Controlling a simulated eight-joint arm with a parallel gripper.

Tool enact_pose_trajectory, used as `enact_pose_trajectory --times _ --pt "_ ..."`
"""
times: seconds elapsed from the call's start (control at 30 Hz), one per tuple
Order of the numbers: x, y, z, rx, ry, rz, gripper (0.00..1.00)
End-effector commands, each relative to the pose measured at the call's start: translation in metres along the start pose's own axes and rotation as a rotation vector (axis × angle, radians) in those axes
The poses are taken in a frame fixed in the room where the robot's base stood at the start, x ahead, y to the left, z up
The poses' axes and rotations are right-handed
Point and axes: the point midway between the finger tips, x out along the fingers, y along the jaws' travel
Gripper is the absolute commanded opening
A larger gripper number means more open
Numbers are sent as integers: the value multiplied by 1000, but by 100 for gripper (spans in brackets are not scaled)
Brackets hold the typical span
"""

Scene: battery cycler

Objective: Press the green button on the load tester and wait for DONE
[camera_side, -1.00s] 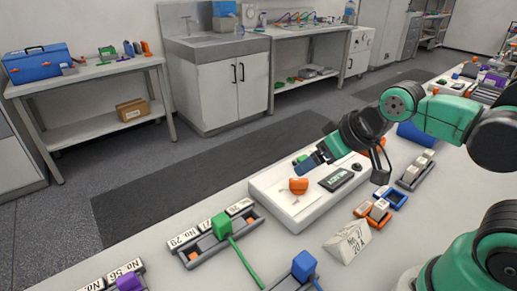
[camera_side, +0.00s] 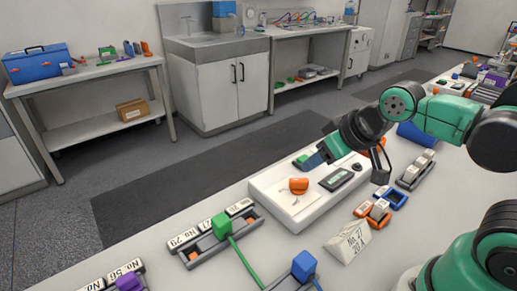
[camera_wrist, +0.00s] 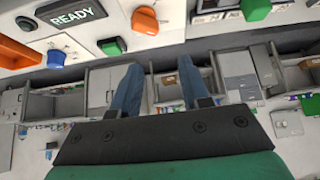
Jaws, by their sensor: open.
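The load tester (camera_side: 285,208) is a white box on the bench with an orange lever (camera_side: 298,185) and a dark display (camera_side: 343,178). In the wrist view the display (camera_wrist: 72,13) reads READY. In the side view, green shows by the fingertips at the tester's far edge, partly covered. My gripper (camera_side: 314,160) has blue fingers and is just above that edge. In the wrist view my gripper (camera_wrist: 158,70) is open, fingers apart, nothing between them. Contact with the button cannot be told.
A rail with a green block (camera_side: 221,224) stands left of the tester. Orange and blue holders (camera_side: 392,199) and a grey rack (camera_side: 415,172) are to the right.

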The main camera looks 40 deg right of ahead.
Motion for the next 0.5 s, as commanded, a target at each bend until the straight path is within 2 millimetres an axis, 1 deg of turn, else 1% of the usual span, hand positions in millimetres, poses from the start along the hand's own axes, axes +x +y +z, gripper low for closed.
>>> enact_pose_trajectory --times 0.03,0.07,0.1,0.13,0.5 --pt "0 0 0 0 0 0 25" --pt "0 0 0 0 0 0 16" --pt "0 0 0 0 0 0 5" --pt "0 0 0 0 0 0 0" --pt "0 0 0 0 0 0 0"
